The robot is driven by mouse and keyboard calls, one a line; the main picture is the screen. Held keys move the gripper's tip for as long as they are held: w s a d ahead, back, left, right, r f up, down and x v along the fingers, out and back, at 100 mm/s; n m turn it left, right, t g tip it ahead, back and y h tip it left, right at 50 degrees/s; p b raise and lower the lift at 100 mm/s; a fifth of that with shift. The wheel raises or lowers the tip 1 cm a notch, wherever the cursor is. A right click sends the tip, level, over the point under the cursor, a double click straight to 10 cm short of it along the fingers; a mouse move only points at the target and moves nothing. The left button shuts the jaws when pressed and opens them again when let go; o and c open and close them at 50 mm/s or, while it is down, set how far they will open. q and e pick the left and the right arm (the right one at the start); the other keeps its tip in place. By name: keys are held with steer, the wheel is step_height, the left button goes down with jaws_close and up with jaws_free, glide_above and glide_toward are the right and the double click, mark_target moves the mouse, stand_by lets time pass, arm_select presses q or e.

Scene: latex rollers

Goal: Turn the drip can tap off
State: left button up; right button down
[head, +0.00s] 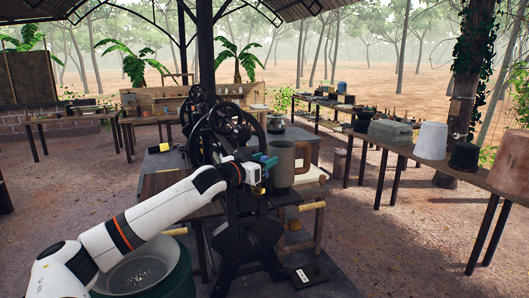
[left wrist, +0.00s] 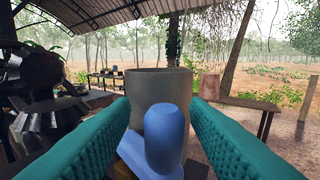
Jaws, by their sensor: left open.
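The drip can is a grey cylinder (head: 283,167) beside the roller machine in the head view. It stands straight ahead in the left wrist view (left wrist: 158,85). A rounded blue piece (left wrist: 165,137), which looks like the tap's handle, stands upright in front of the can. My left gripper (head: 264,163) is at the near side of the can. In the left wrist view its teal fingers (left wrist: 160,125) are spread wide, one on each side of the blue piece, with visible gaps. The rest of the tap is mostly hidden. My right gripper is not in view.
The black roller machine with its wheels (head: 230,122) stands close to my left arm. A green bin (head: 178,278) is at the lower left. A long bench (head: 440,170) with pots runs along the right. Open floor lies between the bench and the machine.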

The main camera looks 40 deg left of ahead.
arm_select(q)
steer(key=shift+w+d, duration=0.1)
steer(key=shift+w, duration=0.15)
steer(key=shift+c, duration=0.3)
jaws_close()
steer(key=shift+w+d+f+n+y+b, duration=0.15)
steer(key=shift+n+y+b, duration=0.1)
steer(key=shift+y+b, duration=0.25)
steer(key=shift+d+f+n+y+b, duration=0.15)
steer(key=shift+n+y+b, duration=0.15)
steer(key=shift+b, duration=0.4)
steer(key=n+y, duration=0.1)
steer(key=y, duration=0.1)
steer(key=shift+w+d+r+n+g+y+b, duration=0.1)
steer(key=shift+w+r+n+g+y+b, duration=0.2)
steer(key=shift+r+n+g+b, duration=0.1)
steer(key=shift+o, duration=0.3)
jaws_free()
steer(key=shift+f, duration=0.1)
